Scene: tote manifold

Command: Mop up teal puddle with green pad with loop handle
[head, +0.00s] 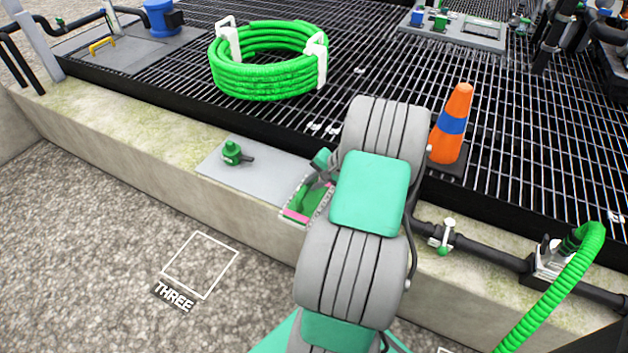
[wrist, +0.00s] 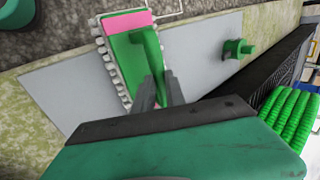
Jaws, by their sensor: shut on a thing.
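The green pad (head: 301,207) has a pink band at one end, a pale fringed edge and a green loop handle. It also shows in the wrist view (wrist: 123,55). My gripper (wrist: 160,92) is shut on the loop handle. In the head view, the pad is partly behind my arm, at the right part of a grey plate (head: 213,169) on the concrete ledge, by the ledge's front edge. I cannot tell whether it touches the plate. I see no teal puddle in either view; the pad or my arm may hide it.
A green valve-like fitting (head: 232,153) stands on the plate, left of the pad. An orange cone (head: 453,123) with a blue band stands right of my arm. A coiled green hose (head: 268,78) lies on the grating behind. A black pipe (head: 490,252) runs along the ledge at right.

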